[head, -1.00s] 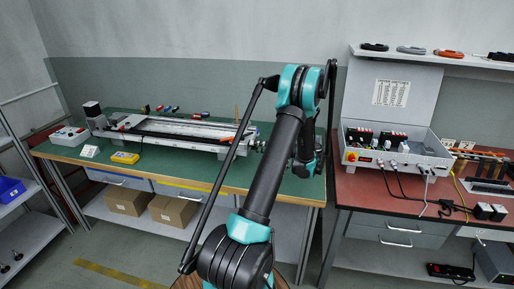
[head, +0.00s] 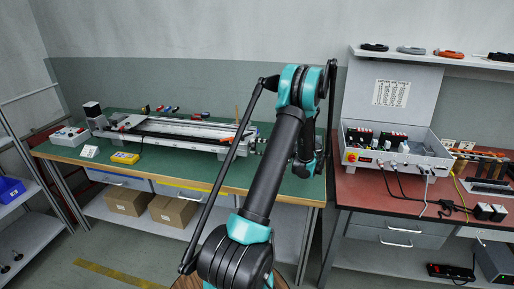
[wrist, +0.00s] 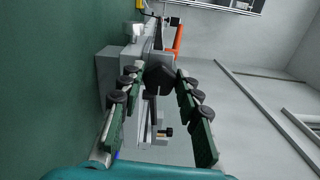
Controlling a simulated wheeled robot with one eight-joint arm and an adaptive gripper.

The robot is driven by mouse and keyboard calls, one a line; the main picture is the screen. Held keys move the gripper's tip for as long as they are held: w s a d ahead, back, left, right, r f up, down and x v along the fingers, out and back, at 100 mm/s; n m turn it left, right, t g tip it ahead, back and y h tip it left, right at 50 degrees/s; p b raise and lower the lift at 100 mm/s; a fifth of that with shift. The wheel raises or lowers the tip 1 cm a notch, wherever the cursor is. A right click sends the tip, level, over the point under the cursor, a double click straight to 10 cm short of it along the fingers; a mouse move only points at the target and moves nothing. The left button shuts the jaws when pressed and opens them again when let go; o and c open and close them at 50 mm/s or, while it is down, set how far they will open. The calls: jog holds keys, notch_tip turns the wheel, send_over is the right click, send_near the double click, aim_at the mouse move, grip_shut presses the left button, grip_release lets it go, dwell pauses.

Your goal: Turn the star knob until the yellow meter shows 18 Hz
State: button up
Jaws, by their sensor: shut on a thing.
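The dark star knob (wrist: 159,77) sits at the end of the grey gantry unit in the wrist view. My gripper (wrist: 156,76) has its two green-padded fingers on either side of the knob and is shut on it. In the head view the knob and gripper are mostly hidden behind my arm, at the right end of the long gantry (head: 185,133). The yellow meter (head: 125,157) lies on the green bench in front of the gantry's left part. Its reading is too small to make out.
The green bench (head: 215,171) also holds a grey box with buttons (head: 70,135), a white card (head: 90,151) and several small tools behind the gantry. At right, a red-topped bench (head: 372,198) carries an open electrical case (head: 400,170) with cables.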

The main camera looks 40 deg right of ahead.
dwell(0.3)
jog(key=o, duration=1.2)
jog(key=shift+c, duration=0.2)
jog(key=shift+s+d, duration=0.1)
jog(key=shift+d, duration=0.05)
jog(key=v, duration=1.1)
jog(key=shift+s+d, duration=0.2)
jog(key=shift+s, duration=0.1)
jog(key=shift+s, duration=0.1)
